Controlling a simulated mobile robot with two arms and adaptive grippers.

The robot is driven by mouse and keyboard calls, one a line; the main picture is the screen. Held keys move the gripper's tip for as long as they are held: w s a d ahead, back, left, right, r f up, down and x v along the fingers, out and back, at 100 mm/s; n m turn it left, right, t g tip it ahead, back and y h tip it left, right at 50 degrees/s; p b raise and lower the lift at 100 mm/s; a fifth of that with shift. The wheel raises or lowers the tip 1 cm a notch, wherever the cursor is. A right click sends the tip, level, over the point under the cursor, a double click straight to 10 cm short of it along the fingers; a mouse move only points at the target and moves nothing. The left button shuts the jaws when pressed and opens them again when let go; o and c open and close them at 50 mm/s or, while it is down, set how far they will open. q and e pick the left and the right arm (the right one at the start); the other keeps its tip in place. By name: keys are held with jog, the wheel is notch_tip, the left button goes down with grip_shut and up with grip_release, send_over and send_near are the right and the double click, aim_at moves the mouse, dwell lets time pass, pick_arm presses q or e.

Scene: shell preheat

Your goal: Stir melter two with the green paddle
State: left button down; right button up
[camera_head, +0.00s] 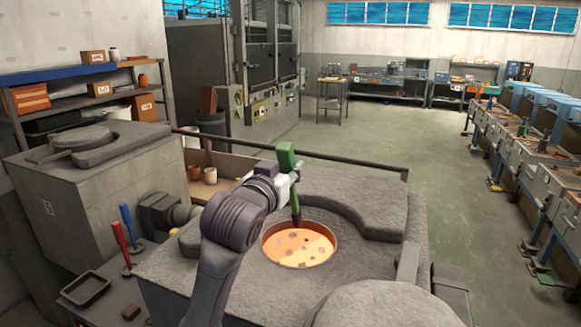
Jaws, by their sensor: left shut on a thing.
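My left gripper (286,181) is shut on the green paddle (286,157) and holds it about upright over the open melter. My right gripper is not in view.
A red paddle (119,236) and a blue paddle (128,222) stand on the left beside a black tray (86,289). A second melter block (95,175) with a lid stands behind them. A rail (330,163) runs behind. The floor at the back is open.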

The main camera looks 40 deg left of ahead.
aim_at(293, 207)
pick_arm(q)
jog(key=f, duration=0.1)
jog(key=w+f+b, duration=0.1)
jog(key=shift+w+a+f, duration=0.1)
jog(key=shift+a+f, duration=0.1)
jog(key=shift+f, duration=0.1)
notch_tip(293, 207, down, 2)
jog(key=b, duration=0.2)
jog(key=shift+b, duration=0.3)
jog(key=shift+f, duration=0.35)
notch_tip(293, 207, down, 3)
jog(key=shift+f+b, duration=0.1)
jog(key=shift+b, duration=1)
jog(key=shift+f+b, duration=0.7)
jog(key=shift+f, duration=0.6)
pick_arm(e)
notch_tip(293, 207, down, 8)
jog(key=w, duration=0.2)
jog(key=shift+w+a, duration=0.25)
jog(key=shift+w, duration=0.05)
